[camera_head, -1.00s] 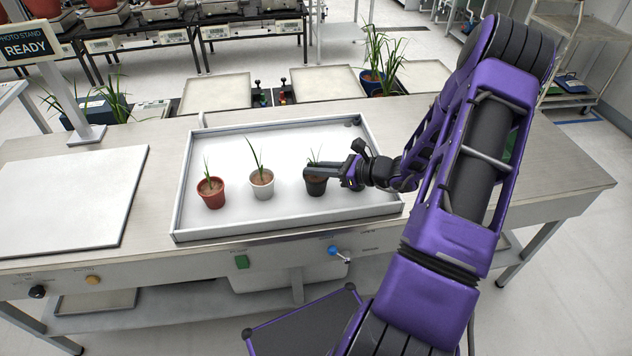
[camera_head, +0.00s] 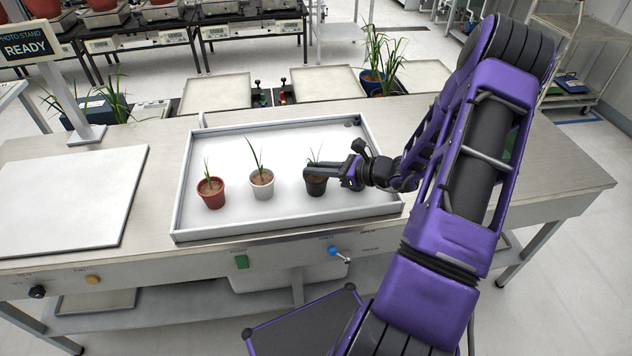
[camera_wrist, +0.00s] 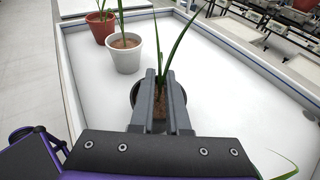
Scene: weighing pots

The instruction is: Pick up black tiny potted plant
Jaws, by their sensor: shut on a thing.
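The black tiny potted plant (camera_head: 316,187) stands upright in the white tray (camera_head: 290,237), at the right of a row of small pots. My gripper (camera_head: 312,172) reaches in from the right at the pot's upper part and is shut on it. In the wrist view the two fingers (camera_wrist: 161,100) lie over the black pot, and its dark rim (camera_wrist: 184,92) shows beside them. Soil and green leaves (camera_wrist: 174,50) show between and beyond the fingers. The pot appears to rest on the tray floor. Its far side is hidden.
A white pot (camera_head: 262,184) with a plant stands left of the black one, and a red-brown pot (camera_head: 211,192) stands further left. The tray has low raised walls. A white board (camera_head: 70,200) lies at the left by a READY sign (camera_head: 27,46).

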